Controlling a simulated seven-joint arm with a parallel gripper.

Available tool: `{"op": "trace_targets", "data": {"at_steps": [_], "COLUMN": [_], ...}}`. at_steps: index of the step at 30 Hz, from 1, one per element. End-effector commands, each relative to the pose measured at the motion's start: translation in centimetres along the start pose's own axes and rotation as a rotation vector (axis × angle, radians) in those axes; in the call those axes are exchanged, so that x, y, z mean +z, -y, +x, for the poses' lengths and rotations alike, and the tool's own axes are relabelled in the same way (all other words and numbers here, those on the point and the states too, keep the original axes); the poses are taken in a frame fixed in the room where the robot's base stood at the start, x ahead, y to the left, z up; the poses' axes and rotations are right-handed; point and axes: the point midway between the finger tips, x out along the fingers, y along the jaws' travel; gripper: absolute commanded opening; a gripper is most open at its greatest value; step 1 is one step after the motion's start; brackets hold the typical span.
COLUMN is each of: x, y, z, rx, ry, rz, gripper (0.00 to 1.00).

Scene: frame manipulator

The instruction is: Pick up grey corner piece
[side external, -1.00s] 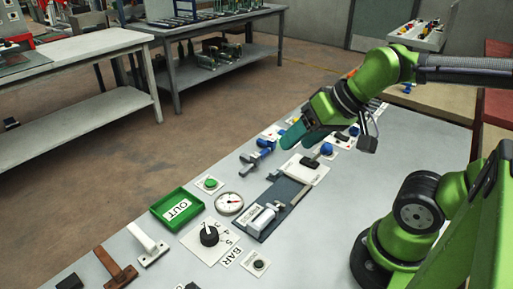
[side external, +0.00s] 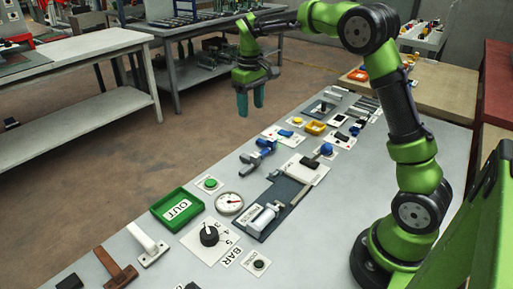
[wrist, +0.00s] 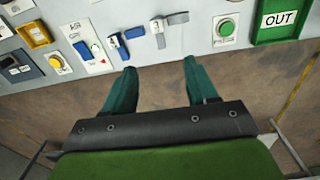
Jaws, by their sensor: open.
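A grey corner piece (wrist: 158,29) lies on the table near its edge, at the top of the wrist view. In the side view it appears to be the greyish piece (side external: 250,163) beside a blue corner piece (side external: 266,145). The blue piece (wrist: 118,46) also shows in the wrist view, left of the grey one. My gripper (side external: 251,111) points down, open and empty, above and beyond the table's far edge in the side view. In the wrist view its green fingers (wrist: 160,68) are apart, with floor and table edge between and below them.
A green button (wrist: 226,28) and the green OUT tray (side external: 178,208) stand to one side of the pieces. A yellow bin (side external: 315,127) and a slider panel (side external: 273,216) are nearby. Other workbenches (side external: 85,45) stand across the floor.

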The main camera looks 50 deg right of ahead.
Motion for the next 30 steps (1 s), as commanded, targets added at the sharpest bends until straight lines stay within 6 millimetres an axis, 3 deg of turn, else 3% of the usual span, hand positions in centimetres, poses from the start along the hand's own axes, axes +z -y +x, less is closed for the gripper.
{"op": "trace_targets", "data": {"at_steps": [5,15,26,30], "x": [0.4,0.6,0.5,0.5], "y": [0.2,0.2,0.0,-0.5], "z": [2.2,9.4,12.8,15.0], "rx": [-0.009,-0.009,-0.009,-0.009], "ry": [0.02,0.018,0.016,0.018], "rz": [-0.025,-0.023,-0.021,-0.02], "gripper": [0.57,0.57,0.57,0.57]}}
